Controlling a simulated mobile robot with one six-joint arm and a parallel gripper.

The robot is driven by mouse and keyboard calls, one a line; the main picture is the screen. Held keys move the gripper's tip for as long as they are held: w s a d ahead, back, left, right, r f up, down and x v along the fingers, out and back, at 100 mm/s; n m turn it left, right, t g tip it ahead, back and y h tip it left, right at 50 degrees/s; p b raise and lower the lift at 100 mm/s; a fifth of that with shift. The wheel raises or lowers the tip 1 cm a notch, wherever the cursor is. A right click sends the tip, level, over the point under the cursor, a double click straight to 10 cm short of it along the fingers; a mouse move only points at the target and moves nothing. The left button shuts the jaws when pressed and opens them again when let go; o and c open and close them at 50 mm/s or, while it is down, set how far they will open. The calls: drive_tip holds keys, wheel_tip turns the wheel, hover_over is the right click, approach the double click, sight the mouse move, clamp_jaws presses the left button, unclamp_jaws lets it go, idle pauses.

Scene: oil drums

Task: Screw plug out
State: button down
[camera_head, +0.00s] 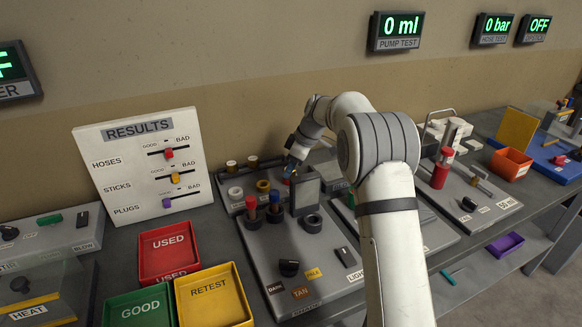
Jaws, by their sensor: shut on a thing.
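My gripper (288,169) points down over the back of the grey bench station, behind the upright grey panel (306,188). It is shut on a plug, which is mostly hidden by the fingers. A small red part (286,181) shows just under the fingertips; I cannot tell whether it belongs to the plug. How far the plug sits in its hole is too small to see.
Red (168,251), green (139,308) and yellow (213,296) trays lie in front left. A results board (142,165) stands behind them.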

drive_tip(key=shift+w+a+r, duration=0.1)
drive_tip(key=shift+r, duration=0.05)
drive_tip(key=n+p, duration=0.1)
drive_tip(key=n+g+p, duration=0.1)
drive_tip(key=n, duration=0.1)
drive_tip(key=shift+w+r+n, duration=0.1)
drive_tip(key=shift+r+n, duration=0.1)
drive_tip(key=shift+n, duration=0.1)
drive_tip(key=shift+n+g+p, duration=0.5)
drive_tip(key=shift+n+p, duration=0.3)
drive_tip(key=shift+n, duration=0.3)
drive_tip(key=shift+f+n, duration=0.2)
drive_tip(key=shift+n, duration=0.1)
drive_tip(key=c, duration=0.9)
unclamp_jaws()
drive_tip(key=shift+f, duration=0.1)
drive_tip(key=shift+c, duration=0.2)
